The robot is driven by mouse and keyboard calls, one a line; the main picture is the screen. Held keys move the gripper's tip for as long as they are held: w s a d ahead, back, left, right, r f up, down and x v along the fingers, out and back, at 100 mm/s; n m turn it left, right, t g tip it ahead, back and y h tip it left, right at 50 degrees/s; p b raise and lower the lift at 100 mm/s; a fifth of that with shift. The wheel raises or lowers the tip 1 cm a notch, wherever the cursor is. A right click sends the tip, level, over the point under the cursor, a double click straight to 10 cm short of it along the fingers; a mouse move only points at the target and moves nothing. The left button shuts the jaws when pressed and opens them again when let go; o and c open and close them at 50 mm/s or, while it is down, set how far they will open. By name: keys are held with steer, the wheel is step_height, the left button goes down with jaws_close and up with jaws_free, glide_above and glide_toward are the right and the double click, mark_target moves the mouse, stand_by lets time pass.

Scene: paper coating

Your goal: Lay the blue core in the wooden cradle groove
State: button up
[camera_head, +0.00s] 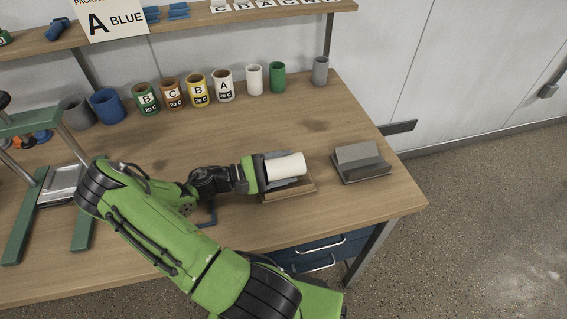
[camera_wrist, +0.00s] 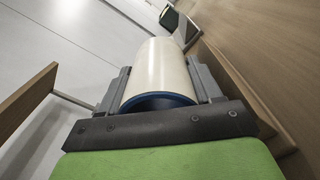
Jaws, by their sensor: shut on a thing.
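The blue core shows as a blue ring (camera_wrist: 160,101) at the near end of a cream-white roll (camera_head: 286,166) in the wrist view. Its outside is covered in white. My gripper (camera_head: 284,174) is shut on this roll, with grey fingers along both sides, also seen in the wrist view (camera_wrist: 160,84). The roll lies roughly level, directly over the wooden cradle (camera_head: 298,192) on the bench. The roll and fingers hide the groove, and I cannot tell whether the roll touches it.
Several labelled cups (camera_head: 197,90) and plain tubes line the back of the wooden bench (camera_head: 330,230). A green-framed press (camera_head: 50,185) is at the left. A sign (camera_head: 112,18) reads A BLUE.

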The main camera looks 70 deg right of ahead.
steer(key=shift+a+f, duration=0.25)
steer(key=shift+f, duration=0.55)
steer(key=o, duration=1.1)
steer(key=v, duration=0.4)
steer(key=p+v, duration=0.1)
steer(key=v, duration=0.3)
steer(key=r+v, duration=0.1)
steer(key=v, duration=0.3)
steer(key=shift+w+d, duration=0.1)
steer(key=shift+w, duration=0.05)
steer(key=shift+d, duration=0.1)
steer(key=shift+r, duration=0.15)
